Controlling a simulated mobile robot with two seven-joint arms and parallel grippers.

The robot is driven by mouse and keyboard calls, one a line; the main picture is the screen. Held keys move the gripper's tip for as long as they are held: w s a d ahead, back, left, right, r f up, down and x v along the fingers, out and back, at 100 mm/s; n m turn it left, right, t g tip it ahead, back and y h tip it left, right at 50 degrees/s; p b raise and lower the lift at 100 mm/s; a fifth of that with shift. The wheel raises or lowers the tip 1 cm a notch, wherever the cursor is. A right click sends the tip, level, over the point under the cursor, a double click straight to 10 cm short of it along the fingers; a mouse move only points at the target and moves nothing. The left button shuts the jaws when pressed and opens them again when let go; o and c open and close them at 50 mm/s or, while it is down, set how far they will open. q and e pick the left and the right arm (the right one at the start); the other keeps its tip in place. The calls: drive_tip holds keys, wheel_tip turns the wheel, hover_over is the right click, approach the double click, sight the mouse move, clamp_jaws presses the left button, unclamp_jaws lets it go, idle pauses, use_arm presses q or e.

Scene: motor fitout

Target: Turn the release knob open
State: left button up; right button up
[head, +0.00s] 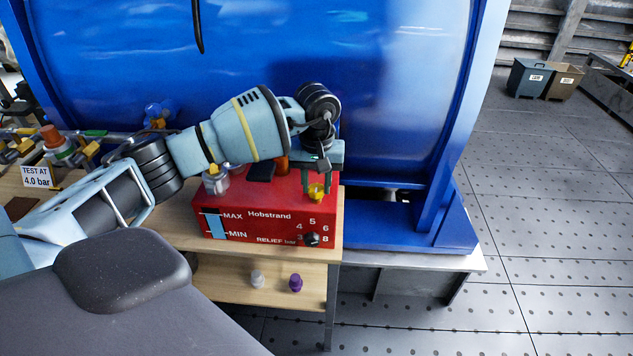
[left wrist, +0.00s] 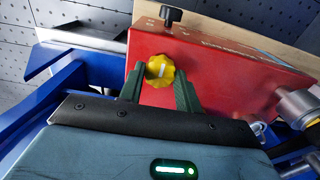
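A red box (head: 270,212) marked Hobstrand stands on a wooden bench. A yellow knob (head: 316,191) sits on its top near the right end; I take it to be the release knob. In the left wrist view the knob (left wrist: 160,70) has a scalloped rim and a pale line across its face. My left gripper (head: 317,184) reaches down over it. In the left wrist view its two green fingers (left wrist: 160,82) stand apart, one on each side of the knob, with no clear contact. My right gripper is out of view.
A black relief knob (head: 312,239) is on the box's front, beside a printed scale. Metal fittings (head: 216,180) stand at the box's left end. A large blue tank (head: 350,90) rises close behind. A purple knob (head: 295,282) lies on the lower shelf.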

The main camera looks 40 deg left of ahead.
use_arm(q)
drive_tip(key=shift+c, duration=1.4)
